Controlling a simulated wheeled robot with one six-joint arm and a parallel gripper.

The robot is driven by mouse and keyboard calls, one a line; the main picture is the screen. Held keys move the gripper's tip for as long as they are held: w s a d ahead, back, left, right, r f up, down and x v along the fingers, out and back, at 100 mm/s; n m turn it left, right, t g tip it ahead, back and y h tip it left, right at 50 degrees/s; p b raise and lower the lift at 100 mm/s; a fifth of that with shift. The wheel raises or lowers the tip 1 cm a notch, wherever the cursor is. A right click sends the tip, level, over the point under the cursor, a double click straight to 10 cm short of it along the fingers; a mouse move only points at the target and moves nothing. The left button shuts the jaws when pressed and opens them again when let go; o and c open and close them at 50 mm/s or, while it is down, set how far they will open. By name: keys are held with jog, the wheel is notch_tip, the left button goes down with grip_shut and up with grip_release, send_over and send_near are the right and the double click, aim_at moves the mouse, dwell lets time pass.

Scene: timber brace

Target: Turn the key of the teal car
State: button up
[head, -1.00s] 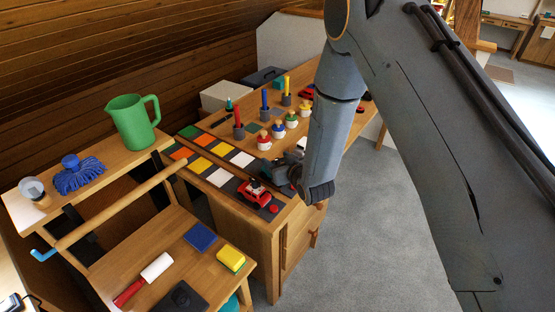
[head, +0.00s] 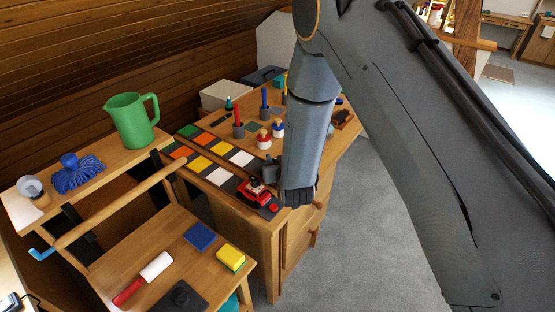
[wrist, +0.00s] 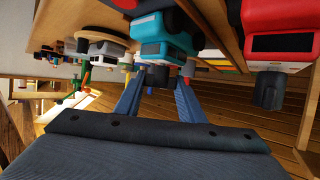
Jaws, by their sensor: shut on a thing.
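The teal car (wrist: 162,40) shows in the upper middle of the wrist view, upside down there, with dark wheels. My gripper (wrist: 161,82) has its two blue-grey fingers reaching to the near end of this car. The fingers are shut on a small dark piece between their tips, which looks like the car's key but is mostly hidden. In the head view my gripper is partly hidden by my wrist, close to the red car (head: 256,193). I cannot make out the teal car in the head view.
The red car also shows in the wrist view (wrist: 285,20), right of the teal one. Pegs and small figures (head: 264,138) stand on the desk behind. A green jug (head: 132,120) stands on the left shelf.

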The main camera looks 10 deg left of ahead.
jog(key=m+h, duration=0.3)
jog(key=m+t+h, duration=0.1)
jog(key=m+h, duration=0.2)
jog(key=h, duration=0.1)
jog(key=shift+a, duration=0.2)
jog(key=shift+d+m+g+h+b, duration=0.15)
jog(key=shift+m+g+h+b, duration=0.25)
jog(key=shift+m+h, duration=1.35)
jog(key=shift+h, duration=0.25)
jog(key=o, duration=1.1)
jog(key=shift+c, duration=0.2)
jog(key=b+v, duration=0.2)
jog(key=v, duration=0.5)
jog(key=shift+s+r, duration=0.15)
jog(key=shift+s, duration=0.2)
